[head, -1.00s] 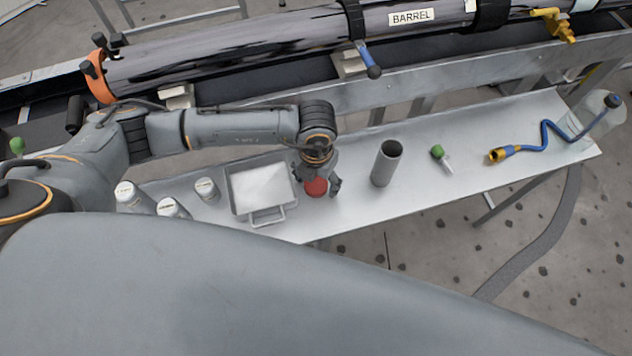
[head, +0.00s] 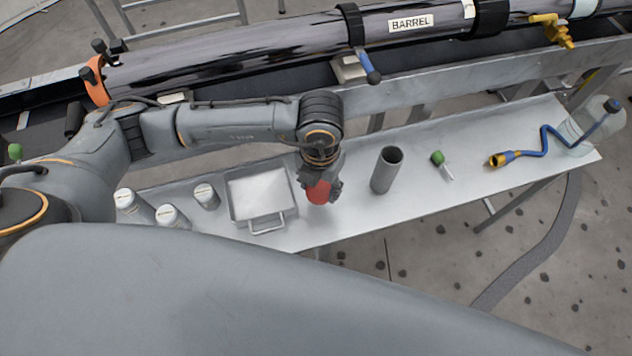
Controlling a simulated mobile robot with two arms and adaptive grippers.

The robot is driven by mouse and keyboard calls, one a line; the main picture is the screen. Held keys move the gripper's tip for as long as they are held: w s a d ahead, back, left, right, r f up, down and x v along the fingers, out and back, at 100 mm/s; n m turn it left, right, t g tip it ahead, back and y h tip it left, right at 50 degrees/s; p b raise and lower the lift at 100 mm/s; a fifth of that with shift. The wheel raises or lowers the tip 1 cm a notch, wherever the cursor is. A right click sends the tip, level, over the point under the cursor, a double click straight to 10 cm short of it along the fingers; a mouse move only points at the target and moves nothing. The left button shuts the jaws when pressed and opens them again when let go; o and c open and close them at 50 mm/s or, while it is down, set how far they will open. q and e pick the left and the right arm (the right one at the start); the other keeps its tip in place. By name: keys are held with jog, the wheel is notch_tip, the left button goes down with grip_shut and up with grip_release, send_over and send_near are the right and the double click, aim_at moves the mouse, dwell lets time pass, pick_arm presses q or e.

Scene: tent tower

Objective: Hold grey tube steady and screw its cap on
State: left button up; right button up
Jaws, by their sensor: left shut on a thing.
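The grey tube (head: 386,171) stands upright on the metal table, its open top showing a dark inside. My left gripper (head: 320,188) is just left of the tube and apart from it. It is shut on a red cap (head: 319,192), which is partly hidden by the fingers. I cannot tell how far the cap is above the table. My right gripper is not in view.
On the metal table (head: 340,225) a grey tray (head: 290,208) and several white-lidded containers (head: 206,196) stand to the left. A green-topped item (head: 438,158), a blue hose (head: 545,140) and a clear jug (head: 578,138) are to the right. The barrel (head: 250,48) runs behind.

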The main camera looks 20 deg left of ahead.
pick_arm(q)
jog(key=s+d+r+b, duration=0.1)
jog(key=s+d+r, duration=0.5)
jog(key=s, duration=0.3)
jog(key=shift+s+r, duration=0.2)
jog(key=shift+r, duration=0.1)
